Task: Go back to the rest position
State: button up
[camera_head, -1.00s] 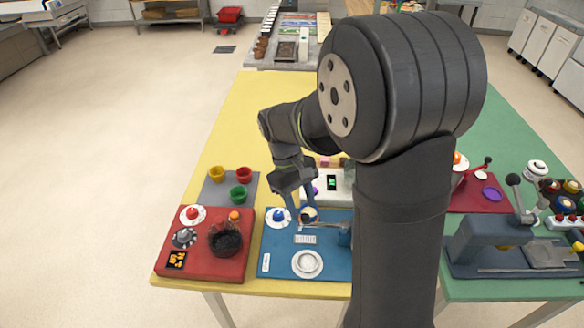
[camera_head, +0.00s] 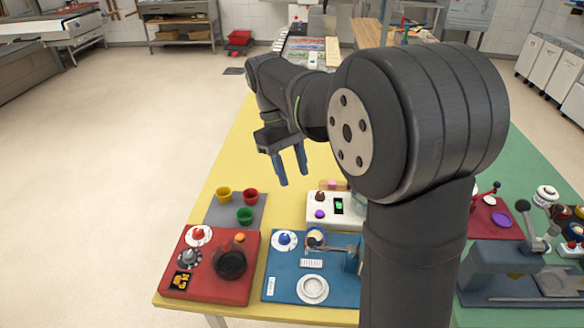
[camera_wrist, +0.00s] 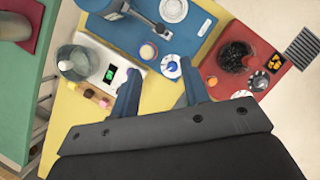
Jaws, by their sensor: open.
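My gripper (camera_head: 290,164) is raised above the yellow table (camera_head: 240,152), behind the blue board. Its two blue fingers point down, stand apart and hold nothing. In the wrist view my gripper (camera_wrist: 160,92) also shows open and empty, over bare yellow surface. The blue board (camera_head: 285,290) carries a blue-knobbed white dial, a round cup with a tan top (camera_head: 316,238) and a white dish (camera_head: 312,288). None of these touches the fingers.
A red board (camera_head: 212,290) with a black bowl (camera_head: 230,264) stands front left, with several coloured cups behind it. A white scale (camera_head: 328,208) with a green display stands right of the gripper. Grey machinery (camera_head: 510,262) stands on the green table. The yellow tabletop behind the gripper is clear.

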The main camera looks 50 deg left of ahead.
aim_at(312, 240)
jog(key=shift+f, duration=0.1)
dwell(0.4)
jog(key=x, duration=1.7)
jog(key=shift+d+f, duration=0.1)
jog(key=shift+d, duration=0.05)
jog(key=v, duration=1.8)
jog(key=x, duration=1.8)
jog(key=w+a+m+g+y, duration=0.1)
jog(key=w+a+m+g, duration=0.2)
jog(key=w+m, duration=0.45)
jog(key=s+v, duration=0.1)
jog(key=v, duration=0.9)
jog(key=shift+r, duration=0.3)
